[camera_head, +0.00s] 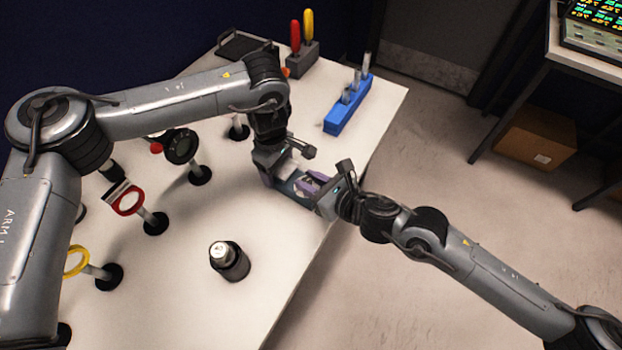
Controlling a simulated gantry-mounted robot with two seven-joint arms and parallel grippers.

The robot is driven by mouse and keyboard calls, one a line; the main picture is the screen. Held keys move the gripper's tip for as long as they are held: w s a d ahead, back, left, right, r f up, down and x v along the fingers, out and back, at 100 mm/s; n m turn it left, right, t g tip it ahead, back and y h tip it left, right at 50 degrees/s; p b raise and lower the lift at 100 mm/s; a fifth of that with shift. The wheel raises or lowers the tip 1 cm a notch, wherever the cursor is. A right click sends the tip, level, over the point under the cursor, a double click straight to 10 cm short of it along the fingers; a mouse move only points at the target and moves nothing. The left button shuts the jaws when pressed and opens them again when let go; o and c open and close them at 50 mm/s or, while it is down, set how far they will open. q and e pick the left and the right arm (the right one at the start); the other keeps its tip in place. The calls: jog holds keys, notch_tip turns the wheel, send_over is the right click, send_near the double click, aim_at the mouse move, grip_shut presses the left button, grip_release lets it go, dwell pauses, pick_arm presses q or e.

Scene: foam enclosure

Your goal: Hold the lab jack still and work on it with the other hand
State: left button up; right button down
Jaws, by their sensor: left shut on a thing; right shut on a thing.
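The lab jack (292,187) is small, with purplish and grey parts. It stands near the right edge of the white table, between my two grippers and largely hidden by them. My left gripper (283,169) comes down from above and is shut on the jack's left side. My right gripper (322,193) reaches in from the right over the table edge and is shut on a part at the jack's right side. Which exact part each gripper grasps is too small to tell.
The white table (190,290) holds several post-mounted optics at left, including a red ring (128,201) and a yellow ring (76,260). A dark cylinder (229,261) stands in front. A blue rack (347,105) and a grey holder with red and yellow tools (302,57) stand behind.

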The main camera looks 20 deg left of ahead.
jog(key=shift+m+t+h, duration=0.6)
jog(key=shift+m+t, duration=0.3)
jog(key=c, duration=0.9)
grip_release()
jog(key=shift+w, duration=0.1)
jog(key=shift+o, duration=0.2)
jog(key=v, duration=1.2)
jog(key=shift+r, duration=0.1)
